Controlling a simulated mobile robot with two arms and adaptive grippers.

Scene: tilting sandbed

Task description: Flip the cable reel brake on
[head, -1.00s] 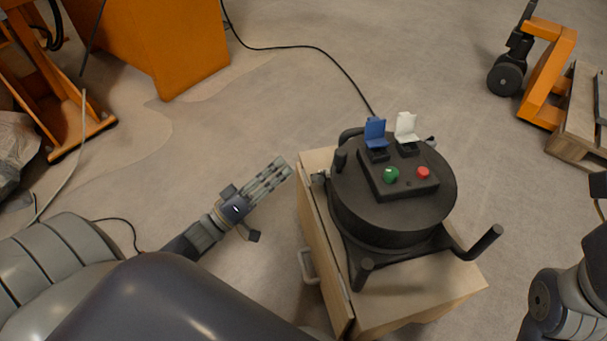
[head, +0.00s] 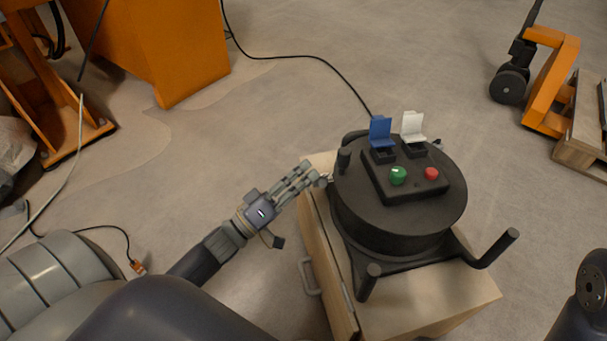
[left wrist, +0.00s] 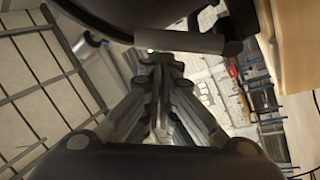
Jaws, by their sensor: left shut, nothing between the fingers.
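The black cable reel (head: 400,215) stands on a wooden cabinet, with a control box (head: 410,180) on top. The box carries a green knob (head: 398,175), a red button (head: 432,174), and raised blue (head: 380,132) and white (head: 413,127) socket covers. A small metallic part (head: 326,179) sticks out at the reel's left side; I cannot tell whether it is the brake. My left gripper (head: 310,175) is shut and empty, its fingertips close to this part; contact is unclear. In the left wrist view the shut fingers (left wrist: 160,70) point toward the reel's dark underside.
The wooden cabinet (head: 430,305) has a handle on its left side. Black frame bars (head: 495,250) stick out at the reel's front. A black cable (head: 335,70) runs behind it. An orange pallet truck (head: 550,85) stands at the far right.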

